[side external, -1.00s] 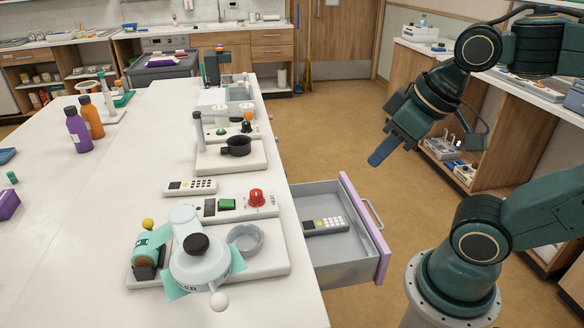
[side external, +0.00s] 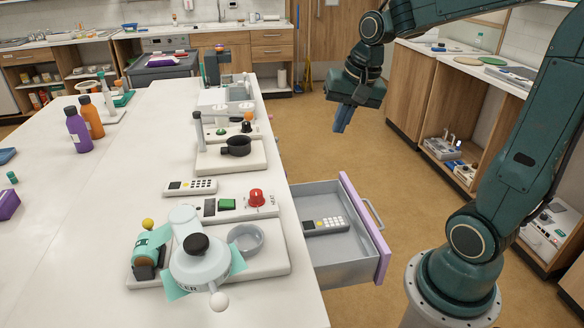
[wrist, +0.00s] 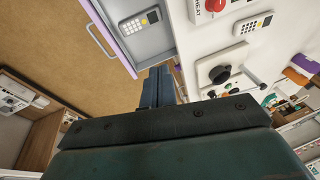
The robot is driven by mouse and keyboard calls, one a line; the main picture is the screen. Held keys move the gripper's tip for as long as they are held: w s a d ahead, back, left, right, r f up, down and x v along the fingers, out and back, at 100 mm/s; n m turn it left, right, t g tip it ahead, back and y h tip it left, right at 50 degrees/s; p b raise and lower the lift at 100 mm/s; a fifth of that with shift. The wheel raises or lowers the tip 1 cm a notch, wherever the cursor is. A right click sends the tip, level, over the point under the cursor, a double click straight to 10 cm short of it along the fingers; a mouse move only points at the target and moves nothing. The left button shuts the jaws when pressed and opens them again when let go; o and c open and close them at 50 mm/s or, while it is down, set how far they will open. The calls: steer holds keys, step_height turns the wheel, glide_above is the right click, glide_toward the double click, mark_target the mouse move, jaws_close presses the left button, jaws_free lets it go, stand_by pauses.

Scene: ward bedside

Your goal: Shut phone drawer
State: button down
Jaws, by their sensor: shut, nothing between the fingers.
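The phone drawer (side external: 351,262) is pulled out from the side of the white counter. It has grey walls, a lilac front (side external: 364,225) and a light bar handle (side external: 374,213). A grey phone-like handset (side external: 324,226) with a yellow button lies inside it. In the wrist view the drawer's lilac front (wrist: 108,35) and the handset (wrist: 140,20) show at the top. My gripper (side external: 338,130) is shut and empty, pointing down above the floor, beyond the drawer and touching nothing. Its fingers (wrist: 158,85) also show in the wrist view.
A shelf unit (side external: 450,130) stands at right. The floor between is clear.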

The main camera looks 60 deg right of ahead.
steer(key=w+d+f+m+g+y, duration=0.1)
steer(key=w+d+f+m, duration=0.1)
steer(key=d+f+m, duration=0.5)
steer(key=w+d+f+m, duration=0.2)
steer(key=d+f, duration=0.2)
steer(key=d, duration=0.5)
steer(key=s+d+f+m, duration=0.2)
steer(key=d+f+m, duration=0.2)
steer(key=d+f, duration=0.2)
steer(key=s+d+f+m+y, duration=0.1)
steer(key=s+d+f+m, duration=0.1)
steer(key=d+f, duration=0.4)
steer(key=shift+s+f+m, duration=0.25)
steer(key=shift+f+m, duration=0.55)
steer(key=shift+m, duration=0.1)
steer(key=shift+a, duration=0.1)
steer(key=w+a+f, duration=0.2)
steer(key=f, duration=0.2)
steer(key=w+a+f, duration=0.2)
steer(key=f, duration=0.3)
steer(key=shift+w+a+f, duration=0.25)
steer(key=shift+w+f, duration=0.05)
